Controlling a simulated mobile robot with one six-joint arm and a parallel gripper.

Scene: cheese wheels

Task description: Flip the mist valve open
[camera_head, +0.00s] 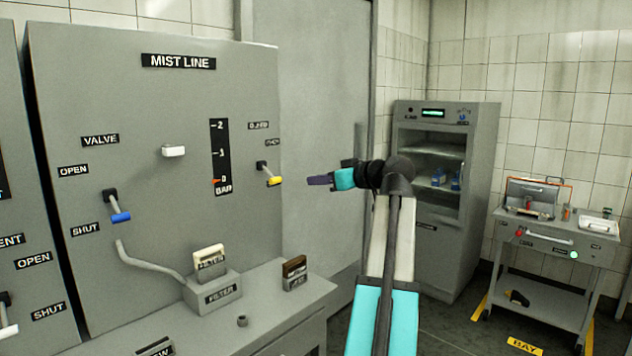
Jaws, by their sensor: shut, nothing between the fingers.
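The grey MIST LINE panel (180,105) stands at the left. Under its VALVE label, the blue-tipped valve lever (121,217) points down toward the SHUT label (86,229), with the OPEN label (73,170) above.
A gauge (221,190) has its red pointer by 0. A white knob (173,151) sticks out between the valve and gauge. A ledge below holds a filter block (212,292) and a small brown-topped box (294,272). A cabinet (447,245) and a cart (550,250) stand right.

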